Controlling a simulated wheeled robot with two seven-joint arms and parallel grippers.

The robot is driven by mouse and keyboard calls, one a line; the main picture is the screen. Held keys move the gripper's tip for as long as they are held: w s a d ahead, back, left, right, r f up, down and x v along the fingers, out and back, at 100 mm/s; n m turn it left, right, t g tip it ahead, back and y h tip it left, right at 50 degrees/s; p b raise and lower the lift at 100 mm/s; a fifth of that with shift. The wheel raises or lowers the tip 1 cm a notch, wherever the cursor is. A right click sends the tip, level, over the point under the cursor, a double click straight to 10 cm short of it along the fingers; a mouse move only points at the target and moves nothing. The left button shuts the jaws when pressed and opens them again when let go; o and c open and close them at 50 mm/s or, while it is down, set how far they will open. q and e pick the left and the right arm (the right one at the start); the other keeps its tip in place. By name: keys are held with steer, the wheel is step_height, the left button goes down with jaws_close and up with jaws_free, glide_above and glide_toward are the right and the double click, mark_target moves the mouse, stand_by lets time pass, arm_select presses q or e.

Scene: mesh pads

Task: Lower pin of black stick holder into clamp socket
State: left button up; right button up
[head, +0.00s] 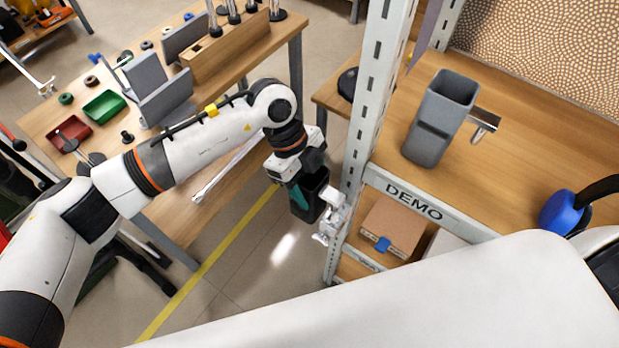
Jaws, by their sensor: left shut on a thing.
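The black stick holder (315,203) is a dark, open-topped box beside the shelf post. My left gripper (299,190), with a teal finger pad showing, is shut on its wall from the upper left. The white clamp (331,215) is fixed on the post, just to the right of the holder. The two look very close, but I cannot tell whether they touch. The holder's pin and the clamp socket's opening cannot be made out. My right gripper is out of view; a white link of my own crosses the foreground.
The metal shelf post (363,110) stands right beside the holder. A grey double holder (440,118) stands on the wooden shelf top (530,150). A cardboard box (397,226) sits below. At left, a workbench (215,150) carries bins and grey holders. The floor under the holder is clear.

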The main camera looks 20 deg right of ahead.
arm_select(q)
steer(key=shift+f+b, duration=0.6)
steer(key=shift+f, duration=0.55)
steer(key=shift+f+b, duration=1.5)
steer(key=shift+f, duration=1.3)
steer(key=o, duration=1.2)
steer(key=b+v, duration=0.1)
steer(key=v, duration=1.1)
steer(key=shift+w, duration=0.1)
